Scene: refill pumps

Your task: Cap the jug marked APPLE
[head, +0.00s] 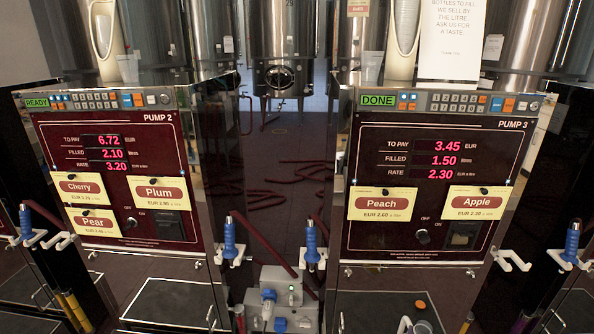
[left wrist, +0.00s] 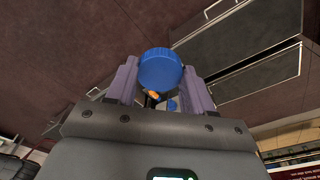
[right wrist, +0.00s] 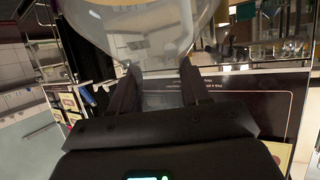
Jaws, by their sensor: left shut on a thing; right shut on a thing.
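My left gripper (left wrist: 162,80) shows in the left wrist view with its two purple fingers on either side of a round blue cap (left wrist: 160,68); it is shut on the cap. My right gripper (right wrist: 159,78) shows in the right wrist view, shut, with its fingertips at a large clear jug (right wrist: 135,28). The jug has a tan patch at the top edge; just where the fingers grip it is hard to see. No APPLE marking on the jug can be read. An Apple price card (head: 477,202) is on pump 3. Neither gripper shows in the head view.
Pump 2 (head: 158,117) reads READY and pump 3 (head: 512,124) reads DONE. Blue nozzles (head: 311,238) hang on white hooks between and beside them. Steel tanks (head: 283,40) stand behind.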

